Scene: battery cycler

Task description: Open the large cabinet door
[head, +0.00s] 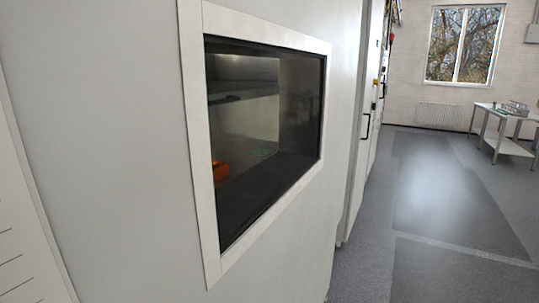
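A large light grey cabinet door (120,120) fills the left and middle of the head view, close to the camera. It has a dark window (262,135) in a white frame. Through the glass a grey interior shows, with an orange thing at the lower left and a small green mark. I cannot tell for certain whether this panel is open or shut. A dark handle (366,126) shows on a panel farther along the cabinet row. My gripper is not in view.
Grey floor with darker mats (450,190) lies clear to the right. A white table (505,130) with metal items stands at the far right. A window (464,44) and radiator (440,116) are on the back wall.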

